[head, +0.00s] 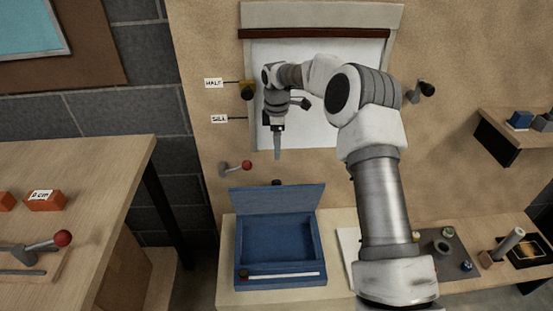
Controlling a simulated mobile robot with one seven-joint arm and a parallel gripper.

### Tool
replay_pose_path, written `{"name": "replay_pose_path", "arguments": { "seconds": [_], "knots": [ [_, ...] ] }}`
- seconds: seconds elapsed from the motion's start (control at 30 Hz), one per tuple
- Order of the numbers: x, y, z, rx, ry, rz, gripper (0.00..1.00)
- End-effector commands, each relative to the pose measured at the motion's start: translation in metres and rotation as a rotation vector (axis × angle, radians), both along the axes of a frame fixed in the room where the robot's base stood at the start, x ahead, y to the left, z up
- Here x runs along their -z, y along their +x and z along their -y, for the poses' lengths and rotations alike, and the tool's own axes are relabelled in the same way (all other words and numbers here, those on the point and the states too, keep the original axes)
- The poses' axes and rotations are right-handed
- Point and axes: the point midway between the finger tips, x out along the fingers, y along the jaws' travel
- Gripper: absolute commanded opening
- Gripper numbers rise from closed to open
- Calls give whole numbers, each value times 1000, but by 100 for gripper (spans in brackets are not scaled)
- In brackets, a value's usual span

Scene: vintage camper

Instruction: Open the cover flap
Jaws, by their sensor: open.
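A blue box (240,257) stands on the light wooden bench below the wall panel. Its blue lid, which looks like the cover flap (270,200), is raised and leans back along the box's rear edge. The box's inside is visible and looks empty. A white strip with a dark red knob (245,273) lies along the front of the box. My gripper (277,154) is open, pointing down in front of the white panel, above and behind the raised flap. It looks empty and apart from the flap. Its finger gap is not clearly visible.
A white panel with a dark bar (317,33) is behind my arm. A wooden table (100,185) is at left. Small parts on a grey mat (462,264) lie at right.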

Motion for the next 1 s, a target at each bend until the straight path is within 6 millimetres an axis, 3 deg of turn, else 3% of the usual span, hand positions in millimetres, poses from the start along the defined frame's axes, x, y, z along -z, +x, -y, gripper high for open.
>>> {"name": "replay_pose_path", "arguments": {
  "seconds": [0.1, 0.3, 0.73, 0.87, 1.0],
  "knots": [
    [-32, 0, 0, 2, 2, 9, 72],
    [-61, -1, 0, 2, 3, 14, 72],
    [-71, -1, -1, 3, 4, 15, 72],
    [-66, -3, -1, -2, -6, 7, 48],
    [-40, -14, -1, -33, -69, -32, 23]
  ]
}}
